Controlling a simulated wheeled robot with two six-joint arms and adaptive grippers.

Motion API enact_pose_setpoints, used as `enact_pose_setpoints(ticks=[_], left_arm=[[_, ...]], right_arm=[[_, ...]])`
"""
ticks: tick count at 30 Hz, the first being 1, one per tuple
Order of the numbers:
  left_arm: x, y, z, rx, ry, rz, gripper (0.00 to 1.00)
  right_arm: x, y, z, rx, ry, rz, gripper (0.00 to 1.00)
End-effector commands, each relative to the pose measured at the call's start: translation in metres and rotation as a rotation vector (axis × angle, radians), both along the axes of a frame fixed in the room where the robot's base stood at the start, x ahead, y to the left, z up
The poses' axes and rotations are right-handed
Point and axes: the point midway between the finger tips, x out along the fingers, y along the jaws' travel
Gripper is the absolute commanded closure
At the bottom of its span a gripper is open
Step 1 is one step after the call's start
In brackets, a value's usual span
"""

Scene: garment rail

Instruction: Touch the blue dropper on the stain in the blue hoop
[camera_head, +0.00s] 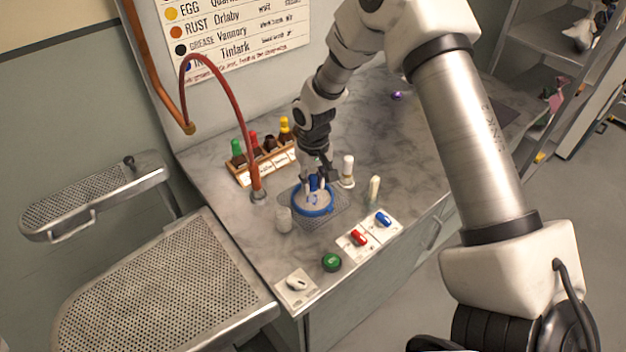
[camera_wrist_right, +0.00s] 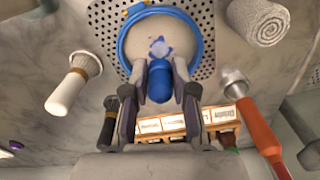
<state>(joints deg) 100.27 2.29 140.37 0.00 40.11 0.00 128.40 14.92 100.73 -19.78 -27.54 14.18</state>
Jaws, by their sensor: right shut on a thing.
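The blue hoop (camera_head: 330,210) lies on a perforated patch of the grey marbled counter, with pale cloth inside it. In the right wrist view the hoop (camera_wrist_right: 123,42) rings the cloth, and a blue stain (camera_wrist_right: 160,47) shows near its middle. My right gripper (camera_head: 314,188) is over the hoop, shut on the blue dropper (camera_wrist_right: 160,82). The dropper's blue end lies between the fingers (camera_wrist_right: 160,95), in line with the stain. Its tip is hidden, so I cannot tell whether it touches the cloth. My left gripper does not show.
A wooden rack (camera_head: 247,178) with several coloured-cap bottles stands behind the hoop. A red hose (camera_head: 243,125) rises at left. Red (camera_head: 358,237) and blue (camera_head: 383,219) switches and a green button (camera_head: 332,262) are in front.

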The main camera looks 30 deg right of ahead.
Motion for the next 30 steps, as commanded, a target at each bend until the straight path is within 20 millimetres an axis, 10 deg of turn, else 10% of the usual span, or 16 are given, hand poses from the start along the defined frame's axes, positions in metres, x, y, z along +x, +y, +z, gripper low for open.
enact_pose_setpoints(ticks=[16, 30], left_arm=[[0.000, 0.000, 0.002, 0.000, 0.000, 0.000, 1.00], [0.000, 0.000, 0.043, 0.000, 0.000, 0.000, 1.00]], right_arm=[[-0.001, 0.000, 0.001, 0.000, 0.003, 0.000, 0.92], [0.000, 0.000, 0.047, 0.000, 0.001, 0.000, 0.92]])
